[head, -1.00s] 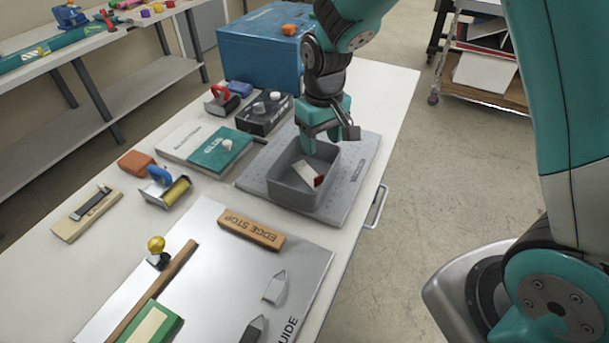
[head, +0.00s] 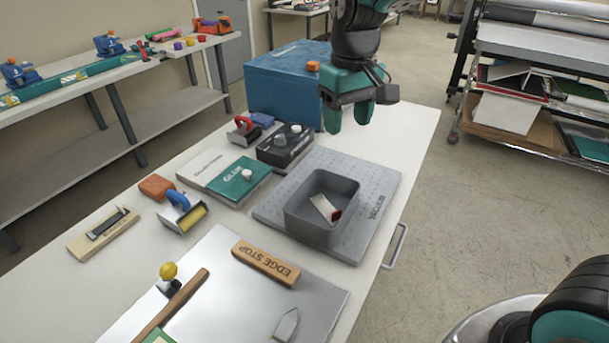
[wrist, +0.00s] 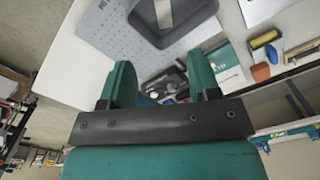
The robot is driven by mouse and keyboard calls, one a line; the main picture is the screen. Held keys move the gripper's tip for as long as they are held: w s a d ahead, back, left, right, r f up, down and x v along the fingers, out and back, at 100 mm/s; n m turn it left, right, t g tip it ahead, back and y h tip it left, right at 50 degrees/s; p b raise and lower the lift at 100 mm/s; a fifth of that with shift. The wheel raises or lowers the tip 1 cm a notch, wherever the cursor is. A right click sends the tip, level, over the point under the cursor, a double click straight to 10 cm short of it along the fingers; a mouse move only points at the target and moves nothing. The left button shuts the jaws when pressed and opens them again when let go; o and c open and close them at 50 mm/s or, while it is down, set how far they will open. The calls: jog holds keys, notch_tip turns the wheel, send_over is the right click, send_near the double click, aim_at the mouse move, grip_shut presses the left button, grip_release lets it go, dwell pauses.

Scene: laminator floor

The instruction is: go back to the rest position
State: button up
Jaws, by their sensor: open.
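My gripper (head: 349,117) is open and empty in the head view. It hangs above the far right part of the table, up and to the right of the grey bin. In the wrist view its two teal fingers (wrist: 163,85) stand apart with nothing between them. The grey bin (head: 310,229) sits on the grey perforated vacuum plate (head: 374,190). A small pale piece with a red end (head: 326,208) lies inside the bin. The bin also shows at the top of the wrist view (wrist: 183,36).
A blue box (head: 288,83) with an orange item (head: 313,66) on top stands behind the gripper.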

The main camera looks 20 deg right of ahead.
jog(key=s+a+n+y, duration=0.2)
jog(key=s, duration=0.9)
jog(key=s+a+r+n+y, duration=0.1)
jog(key=s+a+n+y, duration=0.1)
jog(key=s, duration=1)
jog(key=shift+a+r, duration=0.25)
jog(key=shift+a, duration=0.45)
